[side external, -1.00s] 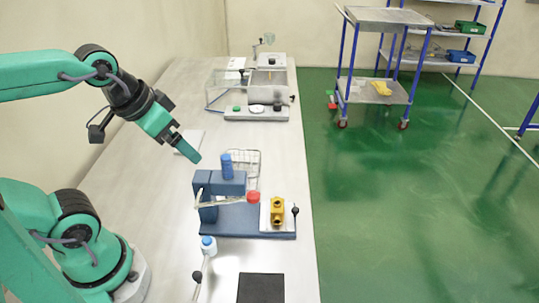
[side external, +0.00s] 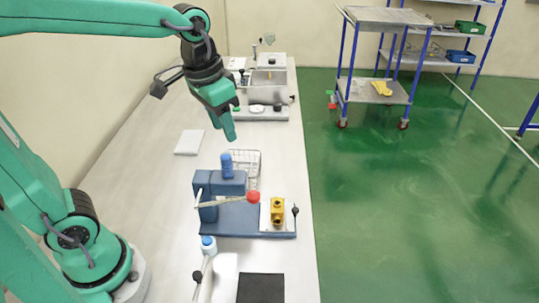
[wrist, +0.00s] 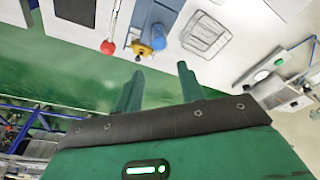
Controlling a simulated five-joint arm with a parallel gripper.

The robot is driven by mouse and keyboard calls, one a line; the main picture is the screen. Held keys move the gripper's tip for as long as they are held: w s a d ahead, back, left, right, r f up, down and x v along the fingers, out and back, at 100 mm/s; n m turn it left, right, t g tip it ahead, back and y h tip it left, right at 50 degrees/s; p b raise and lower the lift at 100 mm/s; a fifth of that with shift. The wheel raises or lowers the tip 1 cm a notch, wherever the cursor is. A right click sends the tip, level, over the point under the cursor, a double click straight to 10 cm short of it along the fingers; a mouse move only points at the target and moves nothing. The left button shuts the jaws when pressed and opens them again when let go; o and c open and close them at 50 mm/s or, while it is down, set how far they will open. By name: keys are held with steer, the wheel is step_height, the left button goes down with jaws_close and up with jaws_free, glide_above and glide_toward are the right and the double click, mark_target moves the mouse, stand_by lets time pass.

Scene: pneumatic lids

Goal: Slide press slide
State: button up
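A blue press (side external: 222,181) stands on a blue base on the bench, with a blue cylinder on top and a pale lever ending in a red ball (side external: 253,197). A yellow block (side external: 277,211) sits on a white plate at the base's right end, beside a black knob (side external: 295,210). The yellow block also shows in the wrist view (wrist: 158,36). My gripper (side external: 231,136) is in the air above and behind the press, pointing down, touching nothing. In the wrist view its two fingers (wrist: 160,72) are apart with nothing between them.
A wire basket (side external: 246,158) lies behind the press. A grey fixture with a clear cover (side external: 262,112) stands farther back. A blue-capped item (side external: 208,245) with a lever and a black mat (side external: 261,288) are in front. A white pad (side external: 189,142) lies left; the bench's left side is clear.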

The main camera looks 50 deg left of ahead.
steer(key=w+d+f+m+g, duration=0.2)
steer(key=w+d+f+g, duration=0.3)
steer(key=w, duration=0.5)
steer(key=m+g+y, duration=0.1)
steer(key=g+y, duration=0.1)
glide_toward(296, 209)
steer(key=shift+s, duration=0.2)
steer(key=shift+a+f, duration=0.1)
steer(key=shift+x, duration=3.8)
steer(key=shift+w, duration=0.1)
steer(key=shift+c, duration=0.2)
jaws_close()
